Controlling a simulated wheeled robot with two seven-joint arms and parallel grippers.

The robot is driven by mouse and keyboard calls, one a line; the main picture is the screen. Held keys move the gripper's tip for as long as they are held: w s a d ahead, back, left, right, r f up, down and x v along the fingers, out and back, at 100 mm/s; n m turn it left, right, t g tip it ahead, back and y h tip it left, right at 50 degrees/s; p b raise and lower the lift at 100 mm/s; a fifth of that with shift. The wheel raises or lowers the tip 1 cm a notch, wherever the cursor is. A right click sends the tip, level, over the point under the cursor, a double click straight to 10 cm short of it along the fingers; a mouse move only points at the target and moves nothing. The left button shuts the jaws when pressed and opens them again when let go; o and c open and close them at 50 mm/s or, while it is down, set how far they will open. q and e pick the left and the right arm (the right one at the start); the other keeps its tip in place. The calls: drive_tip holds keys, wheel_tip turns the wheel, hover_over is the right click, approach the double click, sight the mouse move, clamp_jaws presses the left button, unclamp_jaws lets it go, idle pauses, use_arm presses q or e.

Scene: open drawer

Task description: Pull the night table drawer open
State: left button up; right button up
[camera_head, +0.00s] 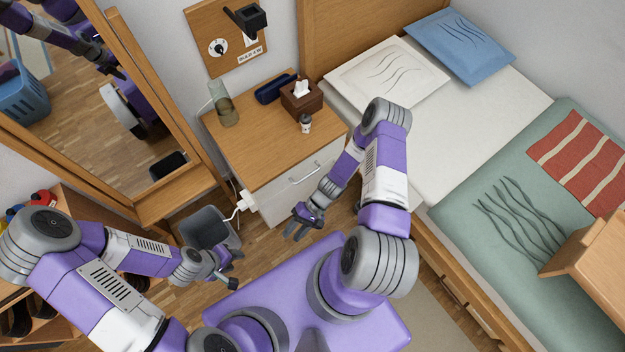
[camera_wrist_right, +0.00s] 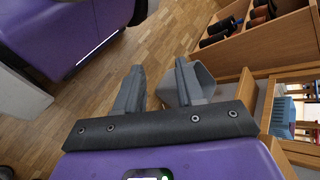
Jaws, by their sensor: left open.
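The wooden night table (camera_head: 262,140) stands beside the bed, with a white drawer front (camera_head: 285,198) that looks flush with the body. A light metal bar handle (camera_head: 304,174) is on the drawer front. My right gripper (camera_head: 297,232) is open and empty, low in front of the drawer and apart from the handle. In the right wrist view its two fingers (camera_wrist_right: 158,85) are spread with only floor and a bin behind them; the handle is not in that view. My left gripper (camera_head: 232,284) is open, below the grey bin, away from the night table.
A tissue box (camera_head: 301,98), small bottle (camera_head: 305,124), dark case (camera_head: 276,88) and glass vase (camera_head: 225,106) stand on the night table. The grey bin (camera_head: 208,228) and a white plug (camera_head: 246,200) are left of it. The bed (camera_head: 470,110) borders the right; a mirror (camera_head: 130,100) the left.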

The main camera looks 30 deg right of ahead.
drive_tip(key=w+d+f+m+t+y+b, duration=0.3)
drive_tip(key=w+d+f+m+t+y, duration=0.15)
drive_tip(key=w+d+t, duration=0.5)
drive_tip(key=d+f+m+t+h+b, duration=0.1)
drive_tip(key=d+f+m+t+h, duration=0.1)
drive_tip(key=d+t+h, duration=0.6)
drive_tip(key=w+a+r+t+y+b, duration=0.1)
drive_tip(key=w+t+y, duration=0.1)
drive_tip(key=w, duration=0.4)
drive_tip(key=shift+r, duration=0.15)
drive_tip(key=shift+a, duration=0.1)
clamp_jaws()
